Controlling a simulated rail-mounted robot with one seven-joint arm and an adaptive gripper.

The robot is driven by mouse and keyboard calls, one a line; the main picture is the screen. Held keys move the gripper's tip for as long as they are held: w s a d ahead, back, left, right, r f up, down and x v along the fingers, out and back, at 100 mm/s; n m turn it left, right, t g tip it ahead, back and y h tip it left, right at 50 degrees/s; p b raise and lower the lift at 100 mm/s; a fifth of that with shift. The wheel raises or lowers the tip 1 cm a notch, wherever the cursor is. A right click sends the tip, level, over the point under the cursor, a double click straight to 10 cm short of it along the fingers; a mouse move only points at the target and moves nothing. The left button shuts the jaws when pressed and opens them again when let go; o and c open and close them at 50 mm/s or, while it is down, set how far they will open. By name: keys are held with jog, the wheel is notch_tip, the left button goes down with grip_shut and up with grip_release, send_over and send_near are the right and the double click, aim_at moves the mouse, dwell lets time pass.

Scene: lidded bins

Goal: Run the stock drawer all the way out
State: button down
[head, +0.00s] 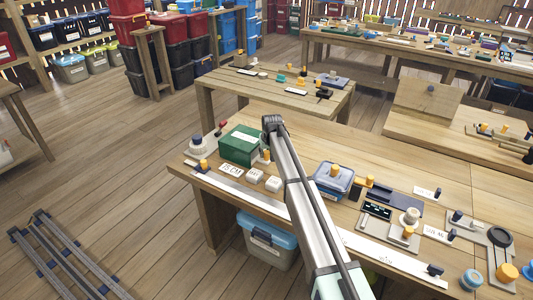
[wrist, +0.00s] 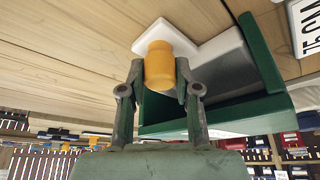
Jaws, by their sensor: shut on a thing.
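The stock drawer's green housing (head: 240,146) stands at the left end of the near workbench, and its green walls (wrist: 262,52) show in the wrist view. A pale grey drawer body (wrist: 222,64) projects part way from the housing's open side. A white plate at its front carries an orange knob (wrist: 160,66). My gripper (wrist: 160,84) is shut on this knob, one finger on each side. In the head view my arm covers the fingertips and most of the drawer; an orange knob (head: 267,156) shows just beside the housing.
Small white blocks (head: 255,176) and a label strip lie in front of the housing. A blue-lidded clear box (head: 333,180) stands to the right of my arm. A post with a red knob (head: 221,127) is left of the housing. Bare bench top lies behind my arm.

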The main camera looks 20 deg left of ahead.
jog(key=d, duration=0.5)
jog(key=s+d+b, duration=0.1)
jog(key=d, duration=0.4)
jog(key=s+d, duration=0.1)
jog(key=d, duration=0.5)
jog(key=shift+s+b, duration=0.25)
jog(key=shift+b, duration=0.15)
jog(key=c, duration=0.8)
grip_release()
jog(key=v, duration=1.2)
